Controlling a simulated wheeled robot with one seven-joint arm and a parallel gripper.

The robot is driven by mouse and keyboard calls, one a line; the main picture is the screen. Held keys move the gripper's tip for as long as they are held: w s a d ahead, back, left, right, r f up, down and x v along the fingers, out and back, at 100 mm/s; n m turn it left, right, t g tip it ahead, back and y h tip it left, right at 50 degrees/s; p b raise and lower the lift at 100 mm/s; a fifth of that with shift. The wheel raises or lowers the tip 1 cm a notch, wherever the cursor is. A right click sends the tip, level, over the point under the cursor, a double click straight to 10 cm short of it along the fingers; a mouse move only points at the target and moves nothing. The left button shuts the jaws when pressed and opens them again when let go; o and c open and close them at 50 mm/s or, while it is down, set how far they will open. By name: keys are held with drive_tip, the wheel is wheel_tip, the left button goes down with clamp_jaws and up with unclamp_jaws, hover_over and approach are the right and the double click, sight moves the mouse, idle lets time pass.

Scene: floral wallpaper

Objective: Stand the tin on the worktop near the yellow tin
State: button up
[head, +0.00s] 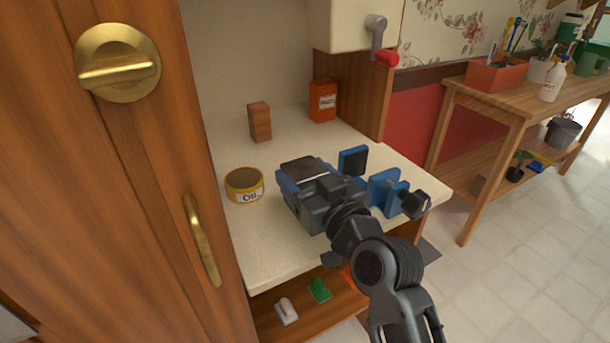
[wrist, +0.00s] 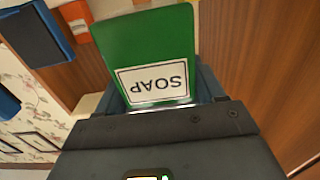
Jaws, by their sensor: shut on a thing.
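My gripper (head: 300,180) is over the front middle of the worktop (head: 285,245), shut on a green tin (wrist: 150,45). In the wrist view the tin fills the space between the fingers, with its white SOAP label upside down in the picture. My gripper hides the tin in the head view, so I cannot tell whether it touches the worktop. The yellow tin (head: 243,184), low and round with a white label, stands on the worktop just left of my gripper, with a small gap between them.
A wooden block (head: 260,122) and an orange tin (head: 323,102) stand at the back. A blue vise (head: 386,192) is close on my gripper's right. A tall wooden door (head: 150,200) borders the left. Bare worktop lies behind the yellow tin and in front of it.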

drive_tip(key=shift+f+b, duration=0.35)
drive_tip(key=shift+b, duration=0.15)
drive_tip(key=shift+f, duration=0.25)
drive_tip(key=o, duration=1.3)
drive_tip(key=shift+o, duration=0.2)
drive_tip(key=shift+r, duration=0.1)
drive_tip(key=shift+r+p, duration=0.5)
drive_tip(key=shift+r, duration=0.05)
drive_tip(key=b+v, duration=0.1)
drive_tip(key=v, duration=1.1)
